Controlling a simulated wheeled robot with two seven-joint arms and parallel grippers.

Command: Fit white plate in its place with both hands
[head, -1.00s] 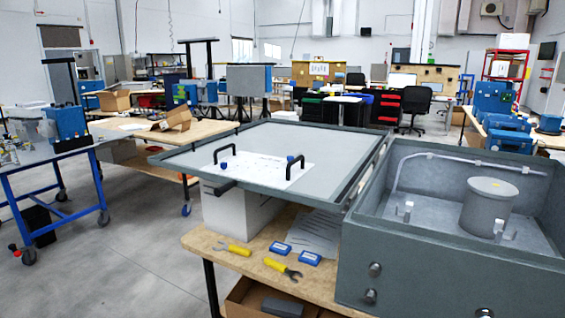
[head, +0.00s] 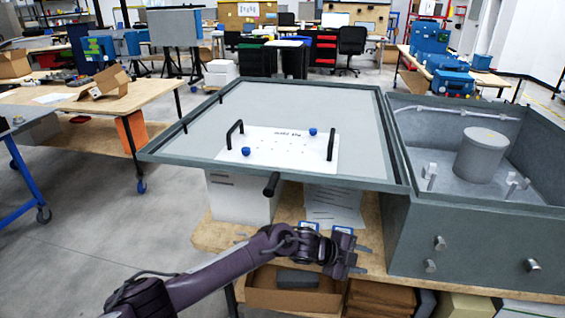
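The white plate (head: 280,157) lies flat on the grey inner face of the open lid (head: 250,105). It has some printed text, two black handles (head: 235,132) (head: 331,146) at its left and right ends, and two blue knobs (head: 246,151) (head: 313,132). My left gripper (head: 362,260) is in front of and below the lid's front edge, over the table front. Its fingers point right, look apart and hold nothing; it does not touch the plate. My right gripper is not in view.
The grey analyser box (head: 463,235) stands open at right, with a cylinder (head: 481,153) inside. A black handle (head: 271,184) sticks out at the lid's front edge. A white block (head: 240,199) stands under the lid. Open cardboard boxes (head: 290,299) sit below the tabletop. Space above the plate is clear.

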